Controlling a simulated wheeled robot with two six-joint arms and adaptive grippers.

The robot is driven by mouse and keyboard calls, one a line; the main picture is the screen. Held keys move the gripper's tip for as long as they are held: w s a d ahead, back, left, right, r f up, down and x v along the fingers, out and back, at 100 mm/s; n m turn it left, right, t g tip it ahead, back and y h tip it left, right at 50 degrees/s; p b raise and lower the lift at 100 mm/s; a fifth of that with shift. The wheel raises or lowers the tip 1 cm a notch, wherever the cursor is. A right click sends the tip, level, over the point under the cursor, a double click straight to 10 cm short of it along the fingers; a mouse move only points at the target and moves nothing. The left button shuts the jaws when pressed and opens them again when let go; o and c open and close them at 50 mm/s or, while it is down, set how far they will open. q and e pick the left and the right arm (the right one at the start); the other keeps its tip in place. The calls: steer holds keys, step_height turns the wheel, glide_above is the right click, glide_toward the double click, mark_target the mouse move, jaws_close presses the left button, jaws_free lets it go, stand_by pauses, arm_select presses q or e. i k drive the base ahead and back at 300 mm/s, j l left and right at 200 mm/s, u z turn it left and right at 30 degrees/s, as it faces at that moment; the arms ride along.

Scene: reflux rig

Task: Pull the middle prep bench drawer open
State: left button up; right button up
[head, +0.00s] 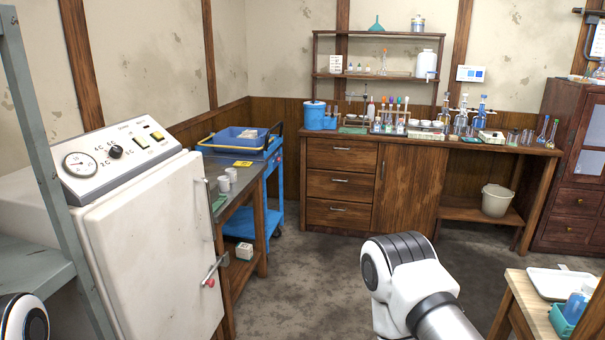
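The prep bench (450,147) stands against the back wall, with three stacked wooden drawers on its left side. The middle drawer (325,186) is flush with the bench front and has a small metal handle (340,181). The top drawer (325,155) and bottom drawer (325,215) are also flush. No gripper shows in the head view. A white link of my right arm is at the bottom centre, well short of the bench, and a small part of my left arm is at the bottom left corner.
A white oven-like cabinet (155,245) fills the left, beside a side table (243,190) and blue cart (275,190). A small wooden table (525,305) is at bottom right. Grey floor (305,270) before the drawers is clear. Glassware crowds the bench top.

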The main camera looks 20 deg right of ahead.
mark_target(357, 187)
steer(key=i+l+z, duration=0.4)
steer(key=i, duration=0.6)
steer(key=i+z, duration=0.35)
steer(key=i, duration=0.65)
steer(key=i+j+z, duration=0.25)
steer(key=i+z, duration=0.15)
steer(key=i, duration=0.6)
steer(key=i+l+z, duration=0.15)
steer(key=i+z, duration=0.25)
steer(key=i, duration=0.15)
steer(key=i+z, duration=0.45)
steer(key=i+j+z, duration=0.25)
steer(key=i+z, duration=0.15)
steer(key=i, duration=0.15)
steer(key=i+l+u, duration=0.15)
steer(key=i+l, duration=0.5)
steer(key=i+l+u, duration=0.15)
steer(key=i+l, duration=0.6)
steer(key=l, duration=0.25)
steer(key=i+l+u, duration=0.1)
steer(key=l, duration=0.2)
steer(key=u, duration=2.75)
steer(key=i+j+z, duration=0.65)
steer(key=j, duration=0.2)
steer(key=j+z, duration=0.2)
steer(key=i+j+z, duration=0.2)
steer(key=j, duration=0.3)
steer(key=k+l, duration=0.05)
